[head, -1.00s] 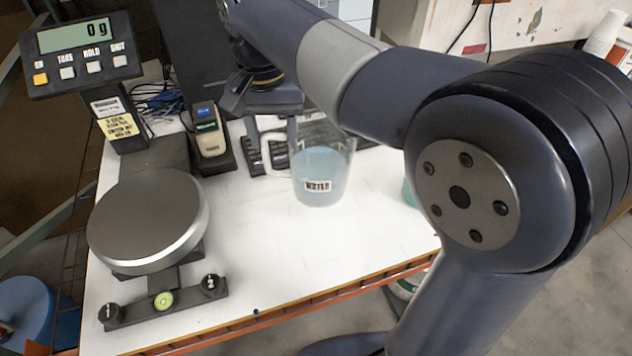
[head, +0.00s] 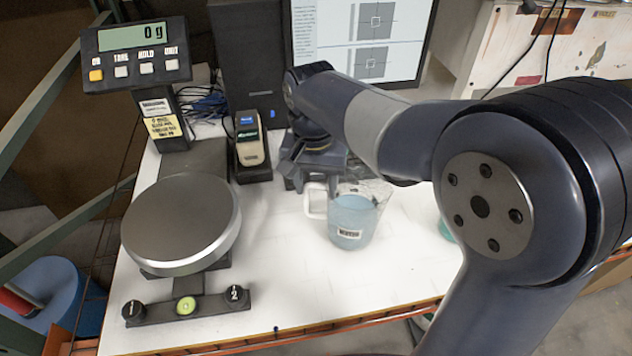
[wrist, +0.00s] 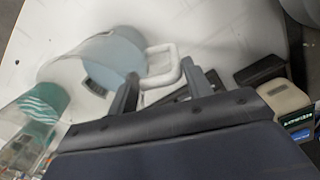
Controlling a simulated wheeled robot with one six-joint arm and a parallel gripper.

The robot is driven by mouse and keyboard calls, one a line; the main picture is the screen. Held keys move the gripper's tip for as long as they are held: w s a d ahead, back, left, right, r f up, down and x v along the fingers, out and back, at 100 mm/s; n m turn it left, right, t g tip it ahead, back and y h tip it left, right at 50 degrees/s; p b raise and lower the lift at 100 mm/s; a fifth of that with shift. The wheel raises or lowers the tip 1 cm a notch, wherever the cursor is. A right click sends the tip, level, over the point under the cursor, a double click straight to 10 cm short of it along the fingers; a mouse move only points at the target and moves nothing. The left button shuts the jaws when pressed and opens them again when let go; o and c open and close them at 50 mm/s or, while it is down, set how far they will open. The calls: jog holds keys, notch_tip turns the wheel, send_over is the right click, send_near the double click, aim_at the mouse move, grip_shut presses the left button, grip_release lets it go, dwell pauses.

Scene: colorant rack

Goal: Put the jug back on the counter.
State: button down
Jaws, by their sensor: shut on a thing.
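The jug (head: 355,220) is clear, holds pale blue liquid, and has a white handle and a label reading WATER. It is over the white counter (head: 290,290), right of the scale, and looks slightly tilted. I cannot tell whether its base touches the counter. My gripper (head: 308,186) is at the handle, on the jug's left side, partly hidden by the arm. In the wrist view the jug (wrist: 105,62) is beyond my gripper (wrist: 160,88), whose fingers are shut on the handle.
A handheld device (head: 250,140) and a monitor (head: 360,35) are behind. A green-striped clear container (wrist: 40,105) stands near the jug. The counter's front is clear.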

jog(key=shift+f, duration=0.1)
jog(key=c, duration=0.7)
grip_release()
notch_tip(320, 180, up, 12)
jog(key=shift+a+r, duration=0.15)
